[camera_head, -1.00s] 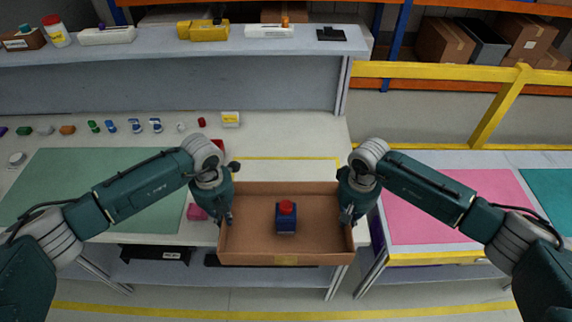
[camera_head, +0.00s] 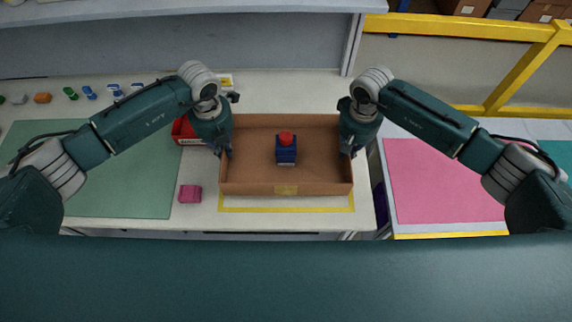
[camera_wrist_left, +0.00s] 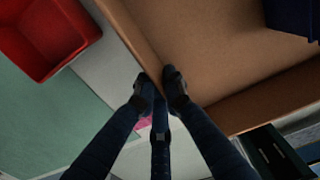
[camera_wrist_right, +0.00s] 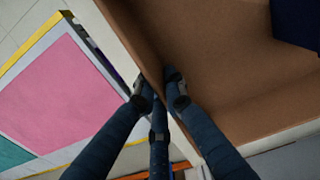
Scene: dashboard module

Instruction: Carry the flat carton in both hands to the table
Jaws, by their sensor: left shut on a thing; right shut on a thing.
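The flat carton (camera_head: 250,160) is an open, shallow brown box with a blue object with a red top (camera_head: 286,148) standing inside it. In the head view it is over the table (camera_head: 310,95), above a yellow-outlined area; whether it touches the tabletop I cannot tell. My left gripper (camera_head: 226,150) is shut on the carton's left wall, and the left wrist view shows its fingers (camera_wrist_left: 160,88) on both sides of that wall. My right gripper (camera_head: 348,150) is shut on the right wall, as its fingers (camera_wrist_right: 160,90) show in the right wrist view.
A red bin (camera_head: 185,131) stands just left of the carton, partly behind my left arm. A pink block (camera_head: 190,194) lies on the table near a green mat (camera_head: 120,195). A pink mat (camera_head: 440,180) lies on a separate surface to the right. A shelf (camera_head: 180,12) rises behind.

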